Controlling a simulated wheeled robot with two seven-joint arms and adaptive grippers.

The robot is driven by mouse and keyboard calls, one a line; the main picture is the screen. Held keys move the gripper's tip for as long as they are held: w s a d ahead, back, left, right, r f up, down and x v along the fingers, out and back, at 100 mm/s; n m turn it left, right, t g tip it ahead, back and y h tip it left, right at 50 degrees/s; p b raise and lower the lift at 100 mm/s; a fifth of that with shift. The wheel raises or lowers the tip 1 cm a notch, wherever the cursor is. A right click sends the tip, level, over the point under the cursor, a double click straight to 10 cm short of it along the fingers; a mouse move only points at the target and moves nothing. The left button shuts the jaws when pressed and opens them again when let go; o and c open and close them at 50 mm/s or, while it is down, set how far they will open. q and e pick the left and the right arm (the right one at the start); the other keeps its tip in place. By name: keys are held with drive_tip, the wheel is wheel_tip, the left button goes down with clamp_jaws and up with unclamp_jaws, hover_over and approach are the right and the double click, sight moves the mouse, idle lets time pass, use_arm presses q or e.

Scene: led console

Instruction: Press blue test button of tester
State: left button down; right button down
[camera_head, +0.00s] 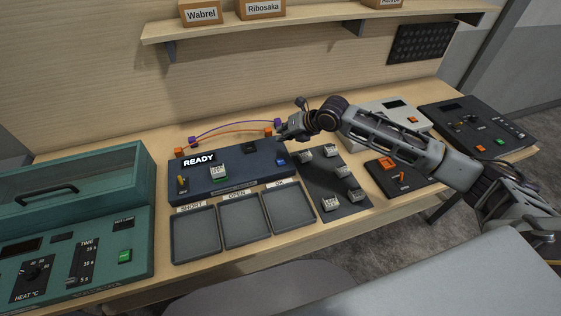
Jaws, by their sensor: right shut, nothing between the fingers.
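The tester (240,184) is a dark blue box at the middle of the bench, with "READY" on its display. A small grey component (218,172) sits on its top, with green just under it. The blue test button (281,162) is at the tester's right side and is in plain view. My right gripper (282,132) is shut and empty, behind and above the button, near the tester's back right corner. I cannot tell whether it touches anything. My left gripper is not in view.
Trays marked SHORT (195,257), OPEN (246,243) and OK (290,228) lie in front of the tester. Several components stand on a dark mat (323,179) to the right. Orange and purple wires (236,123) arch behind the tester. A green heater console (95,250) stands left.

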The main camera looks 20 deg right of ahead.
drive_tip(key=shift+f+b, duration=0.25)
drive_tip(key=shift+b, duration=0.05)
drive_tip(key=b, duration=0.6)
hover_over(282, 159)
drive_tip(key=shift+s+f, duration=0.1)
drive_tip(key=shift+f, duration=4)
drive_tip(key=shift+f, duration=0.95)
drive_tip(key=shift+r, duration=0.2)
drive_tip(key=shift+r+p, duration=0.65)
drive_tip(key=shift+r, duration=0.05)
drive_tip(key=shift+r+p, duration=2.2)
drive_tip(key=shift+r, duration=0.35)
